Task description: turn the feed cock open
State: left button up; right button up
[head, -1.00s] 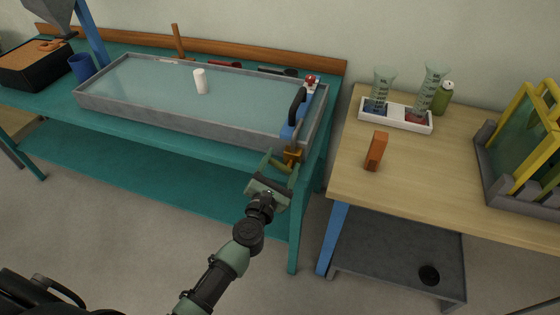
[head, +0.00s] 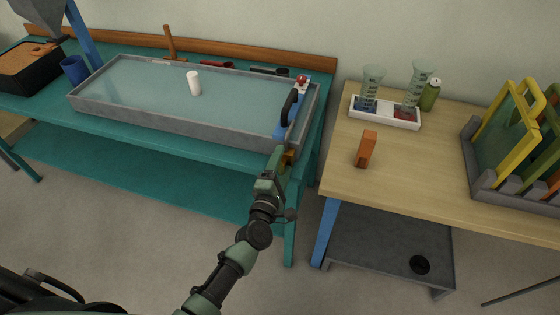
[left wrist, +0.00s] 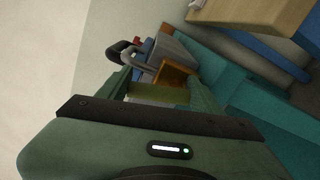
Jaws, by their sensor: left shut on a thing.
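The feed cock (head: 290,157) is a brass-yellow fitting at the front right end of the glass flume (head: 170,118). My left gripper (head: 281,161) is at the cock and is shut on it, turned edge-on to the head camera and hiding much of it. In the left wrist view the orange-brown body of the cock (left wrist: 174,74) shows just past the fingers, with a yellowish part (left wrist: 158,95) between them. The exact angle of the handle is hard to tell. My right gripper is not in view.
A blue panel with a black curved handle (head: 289,107) and red knob (head: 301,79) stands just above the cock. A wooden table (head: 400,180) to the right holds an orange block (head: 366,149), a white tray (head: 384,119) with measuring glasses, and a rack (head: 485,185).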

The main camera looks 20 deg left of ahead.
pick_arm(q)
jog(key=shift+d+f+m, duration=0.1)
jog(key=shift+d+m, duration=0.05)
jog(key=shift+m, duration=0.55)
jog(key=o, duration=1.4)
jog(key=shift+s, duration=0.1)
jog(key=shift+c, duration=0.2)
jog(key=shift+f, duration=0.1)
